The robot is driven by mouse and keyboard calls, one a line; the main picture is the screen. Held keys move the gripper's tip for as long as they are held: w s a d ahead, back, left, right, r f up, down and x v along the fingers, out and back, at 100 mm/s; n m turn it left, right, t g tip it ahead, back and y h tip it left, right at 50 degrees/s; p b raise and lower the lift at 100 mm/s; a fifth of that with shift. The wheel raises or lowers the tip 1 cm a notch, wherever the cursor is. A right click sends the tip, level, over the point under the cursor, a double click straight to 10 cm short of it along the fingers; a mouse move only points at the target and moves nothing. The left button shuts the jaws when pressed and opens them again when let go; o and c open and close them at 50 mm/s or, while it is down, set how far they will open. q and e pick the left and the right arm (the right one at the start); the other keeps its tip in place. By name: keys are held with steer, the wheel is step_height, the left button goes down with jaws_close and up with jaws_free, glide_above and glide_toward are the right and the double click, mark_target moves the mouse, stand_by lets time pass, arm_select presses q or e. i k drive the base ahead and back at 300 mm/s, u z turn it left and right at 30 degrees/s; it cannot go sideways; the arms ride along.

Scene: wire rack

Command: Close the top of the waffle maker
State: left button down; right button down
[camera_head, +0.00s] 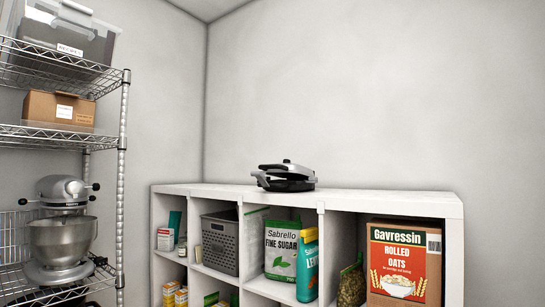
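The waffle maker (286,177) sits on the white top of the cube shelf, left of the shelf's middle. It has a dark base and a silver and black lid. The lid is tilted up a little, with a narrow gap between it and the base. From this distance I cannot tell the exact angle of the lid. Neither of my grippers shows in the head view.
The white cube shelf (395,203) has a bare top to the right of the waffle maker. A wire rack (122,190) with a stand mixer (61,235) stands at left.

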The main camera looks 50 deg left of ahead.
mark_target(285, 171)
steer(key=u, duration=1.8)
